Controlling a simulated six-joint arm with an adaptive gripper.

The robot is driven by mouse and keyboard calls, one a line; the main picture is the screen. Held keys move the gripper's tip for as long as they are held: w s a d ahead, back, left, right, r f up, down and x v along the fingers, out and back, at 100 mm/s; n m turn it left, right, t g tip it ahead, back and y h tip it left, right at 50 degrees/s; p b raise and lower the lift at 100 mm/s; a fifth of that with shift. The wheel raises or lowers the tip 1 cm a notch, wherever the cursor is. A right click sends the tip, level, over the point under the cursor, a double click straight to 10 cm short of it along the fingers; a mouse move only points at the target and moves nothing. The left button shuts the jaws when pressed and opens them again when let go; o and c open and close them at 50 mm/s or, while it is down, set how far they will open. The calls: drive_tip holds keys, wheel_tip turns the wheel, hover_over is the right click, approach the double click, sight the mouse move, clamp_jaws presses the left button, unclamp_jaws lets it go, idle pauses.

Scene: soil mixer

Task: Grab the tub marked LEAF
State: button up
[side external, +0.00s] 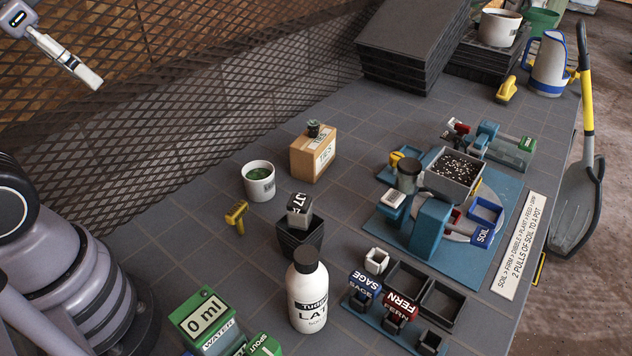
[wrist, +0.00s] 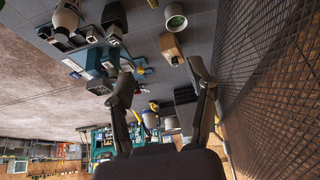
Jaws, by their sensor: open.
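I cannot read the word LEAF on anything in either view. A white tub (side external: 260,184) with green contents stands left of the cardboard box; its small label is unreadable. It also shows at the top of the wrist view (wrist: 175,22). A second white tub (side external: 497,30) with brown contents stands on dark trays at the back; its label is also too small to read. My gripper (wrist: 160,75) shows in the wrist view with its two fingers spread and nothing between them. It is high above the bench, apart from both tubs.
A cardboard box (side external: 314,156) marked TIES, a white bottle (side external: 308,300) and a black pot (side external: 300,240) stand near the first tub. A blue mixer station (side external: 420,225) is at right. A mesh fence (side external: 200,90) lines the bench's far left.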

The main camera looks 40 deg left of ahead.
drive_tip(key=o, duration=0.7)
drive_tip(key=w+a+f+m+t, duration=0.1)
drive_tip(key=w+f, duration=0.4)
drive_tip(key=w, duration=0.3)
drive_tip(key=w+a+f+t, duration=0.1)
drive_tip(key=w+a+f, duration=0.1)
drive_tip(key=w+f, duration=0.45)
drive_tip(key=w+a+f+m+t, duration=0.1)
drive_tip(key=w+f, duration=0.2)
drive_tip(key=w, duration=0.7)
drive_tip(key=f+t, duration=0.1)
drive_tip(key=f, duration=0.4)
drive_tip(key=f+t, duration=0.1)
drive_tip(key=f, duration=0.4)
drive_tip(key=f+t, duration=0.1)
drive_tip(key=f, duration=0.5)
drive_tip(key=shift+w+a+h, duration=0.25)
drive_tip(key=shift+w+h, duration=0.15)
drive_tip(key=t, duration=0.2)
approach(270, 172)
drive_tip(key=shift+n, duration=0.4)
drive_tip(key=shift+x, duration=3.3)
